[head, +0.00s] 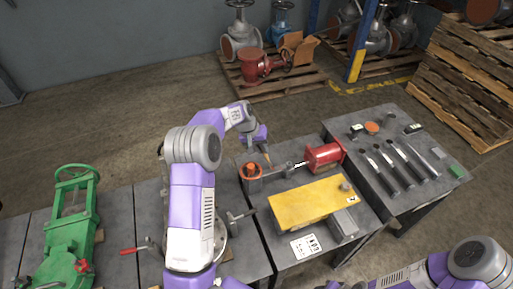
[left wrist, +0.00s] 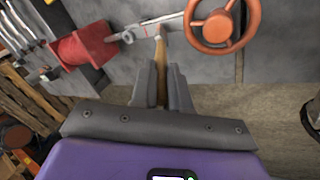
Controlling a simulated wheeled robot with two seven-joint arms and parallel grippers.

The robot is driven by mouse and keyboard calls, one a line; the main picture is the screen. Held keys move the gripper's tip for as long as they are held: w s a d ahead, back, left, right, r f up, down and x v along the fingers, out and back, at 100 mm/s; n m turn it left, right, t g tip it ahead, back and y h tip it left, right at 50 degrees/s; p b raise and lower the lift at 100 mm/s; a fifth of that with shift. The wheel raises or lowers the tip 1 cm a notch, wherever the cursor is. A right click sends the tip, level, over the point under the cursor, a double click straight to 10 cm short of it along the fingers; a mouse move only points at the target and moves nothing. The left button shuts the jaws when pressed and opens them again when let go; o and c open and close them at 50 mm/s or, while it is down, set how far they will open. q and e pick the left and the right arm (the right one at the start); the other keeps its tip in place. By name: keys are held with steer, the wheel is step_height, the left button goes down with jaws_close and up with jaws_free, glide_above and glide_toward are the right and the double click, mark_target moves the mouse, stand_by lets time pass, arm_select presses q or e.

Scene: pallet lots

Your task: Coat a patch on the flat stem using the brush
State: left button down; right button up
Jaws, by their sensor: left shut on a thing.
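My left gripper (head: 265,150) is shut on a brush with a tan wooden handle (left wrist: 161,72), which also shows as a thin tan tip below the fingers in the head view (head: 268,160). The flat stem (left wrist: 148,27) is a grey metal bar between an orange handwheel (left wrist: 222,24) and a red body (left wrist: 85,46). In the head view the stem (head: 284,170) lies on the grey table below the brush. The pale brush end overlaps the stem's edge in the wrist view; I cannot tell if they touch. My right arm is at the lower right, its gripper out of frame.
A yellow block (head: 305,203) lies in front of the stem, with a printed card (head: 305,246) nearer. Several dark-handled tools (head: 393,165) lie on the right table. A green machine (head: 70,230) stands at the left. Valves on a pallet (head: 265,65) stand behind.

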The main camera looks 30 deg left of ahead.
arm_select(q)
steer(key=shift+w+d+f+p, duration=0.2)
steer(key=shift+w+d+p, duration=0.2)
steer(key=shift+w+d, duration=0.15)
steer(key=shift+s+a+r+b, duration=0.1)
steer(key=shift+s+a+b, duration=0.2)
steer(key=shift+s+a, duration=1.3)
steer(key=shift+d, duration=0.1)
steer(key=shift+r, duration=0.1)
steer(key=shift+r+p, duration=2.25)
steer(key=shift+r, duration=0.7)
